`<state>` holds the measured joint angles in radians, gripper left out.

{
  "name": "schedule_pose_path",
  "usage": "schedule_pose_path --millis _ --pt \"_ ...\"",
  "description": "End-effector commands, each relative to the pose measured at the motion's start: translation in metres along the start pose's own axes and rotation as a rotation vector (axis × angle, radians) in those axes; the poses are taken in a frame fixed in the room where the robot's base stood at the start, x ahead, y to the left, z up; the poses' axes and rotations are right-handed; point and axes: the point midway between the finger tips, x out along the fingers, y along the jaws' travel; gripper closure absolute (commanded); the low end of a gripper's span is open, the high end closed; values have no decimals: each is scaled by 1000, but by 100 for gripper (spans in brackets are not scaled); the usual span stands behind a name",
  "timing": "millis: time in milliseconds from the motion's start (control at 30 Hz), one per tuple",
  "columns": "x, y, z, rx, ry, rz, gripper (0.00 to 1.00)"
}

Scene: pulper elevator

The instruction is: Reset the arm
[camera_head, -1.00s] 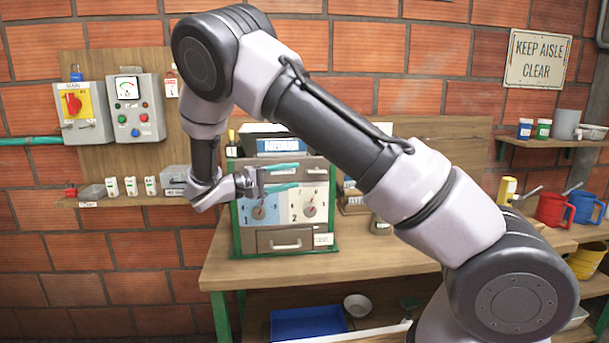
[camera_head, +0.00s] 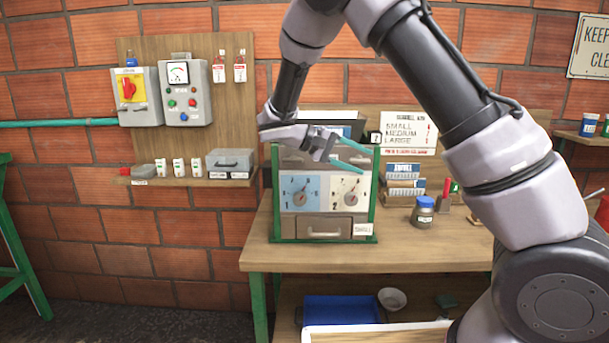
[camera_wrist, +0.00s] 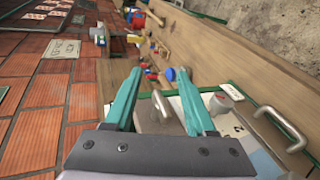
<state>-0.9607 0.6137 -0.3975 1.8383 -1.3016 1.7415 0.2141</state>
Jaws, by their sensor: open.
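My arm reaches in from the right in the head view, bent at the elbow. My gripper (camera_head: 350,155) has teal fingers and hangs in front of the upper part of the green-framed machine (camera_head: 325,227) with two dials, hiding part of its top. The fingers are apart with nothing held between them. In the wrist view my gripper (camera_wrist: 153,75) also shows open, with a grey panel and handle of the machine behind and between the fingers. I cannot tell whether the fingers touch the machine.
The wooden workbench (camera_head: 262,250) carries the machine, a blue-lidded jar (camera_head: 424,213) and small label boxes (camera_head: 404,180). A control box (camera_head: 186,90) and yellow-red switch (camera_head: 132,92) hang on the left wall board. A blue tray (camera_head: 340,310) is below the bench.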

Motion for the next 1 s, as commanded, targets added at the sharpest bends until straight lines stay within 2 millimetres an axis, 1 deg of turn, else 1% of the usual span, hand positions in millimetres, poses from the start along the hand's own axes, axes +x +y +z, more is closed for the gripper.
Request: schedule_pose_path --millis 33,100,200,300,400,567,700,900,1000 --pt "14 15 13 10 -36 -103 44" --pt "28 28 30 22 -72 -235 44" --pt "42 44 56 52 -103 -419 44" --pt "50 59 81 99 -111 -594 44" --pt "52 73 107 164 -100 -757 44" --pt "48 95 146 296 -41 -987 44" --pt "38 113 178 439 44 -1147 44" --pt "23 133 216 661 195 -1294 44" --pt "17 139 228 749 260 -1327 44"
